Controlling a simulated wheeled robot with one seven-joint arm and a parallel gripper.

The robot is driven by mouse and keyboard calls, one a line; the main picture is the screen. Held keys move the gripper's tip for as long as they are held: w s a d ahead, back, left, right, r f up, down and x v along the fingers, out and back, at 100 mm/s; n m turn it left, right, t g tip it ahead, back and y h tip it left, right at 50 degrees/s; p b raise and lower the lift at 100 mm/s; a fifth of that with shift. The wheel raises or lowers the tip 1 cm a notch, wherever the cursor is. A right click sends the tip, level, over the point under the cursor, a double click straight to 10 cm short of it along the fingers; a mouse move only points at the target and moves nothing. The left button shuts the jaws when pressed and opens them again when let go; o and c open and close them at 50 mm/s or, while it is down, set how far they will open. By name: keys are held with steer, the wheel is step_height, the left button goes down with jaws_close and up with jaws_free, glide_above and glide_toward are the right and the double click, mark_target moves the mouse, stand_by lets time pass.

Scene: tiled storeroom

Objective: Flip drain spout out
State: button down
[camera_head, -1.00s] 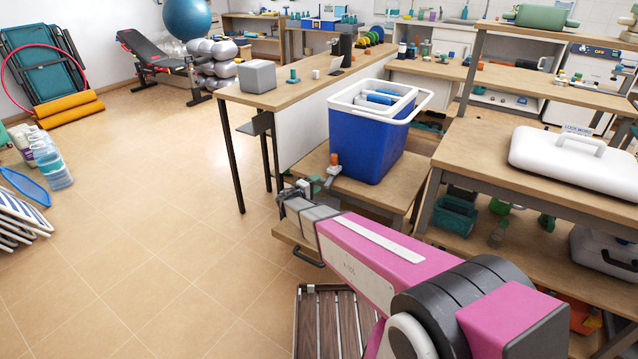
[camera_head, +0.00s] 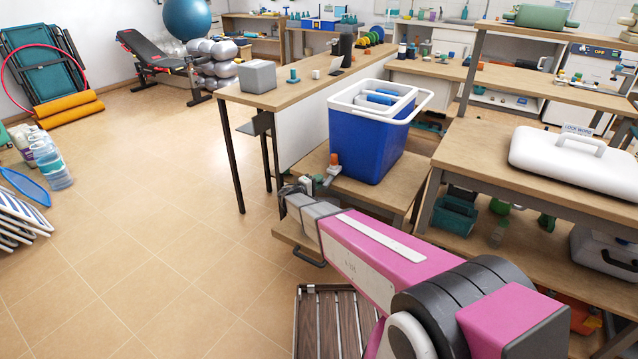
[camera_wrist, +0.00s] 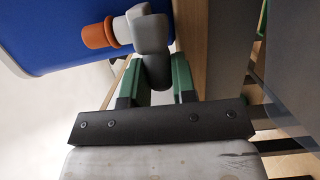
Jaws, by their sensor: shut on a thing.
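The blue cooler (camera_head: 365,145) with its white rim stands on a low wooden shelf. Its drain spout (camera_wrist: 152,38) is a grey fitting with an orange cap (camera_wrist: 99,34) near the cooler's lower edge in the wrist view. The orange cap also shows small in the head view (camera_head: 333,159). My gripper (camera_wrist: 157,80) has two green fingers, one on each side of the grey spout's lower end, and is shut on it. In the head view my gripper (camera_head: 316,184) is small beside the cooler's lower front corner, and its contact is unclear there.
The low shelf (camera_head: 400,178) carries the cooler. A wooden counter (camera_head: 300,85) stands behind it, and a table with a white case (camera_head: 575,160) stands at the right. A slatted wooden item (camera_head: 330,325) is on the floor below my arm. The tiled floor at left is open.

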steer(key=shift+w+a+m+g+h, duration=0.15)
steer(key=shift+w+m+g+h, duration=0.1)
steer(key=shift+m+g+h, duration=0.05)
steer(key=c, duration=0.9)
jaws_free()
steer(key=shift+s+a, duration=0.1)
steer(key=shift+s, duration=0.05)
steer(key=v, duration=1)
steer(key=shift+s+a, duration=0.2)
steer(key=shift+c, duration=0.4)
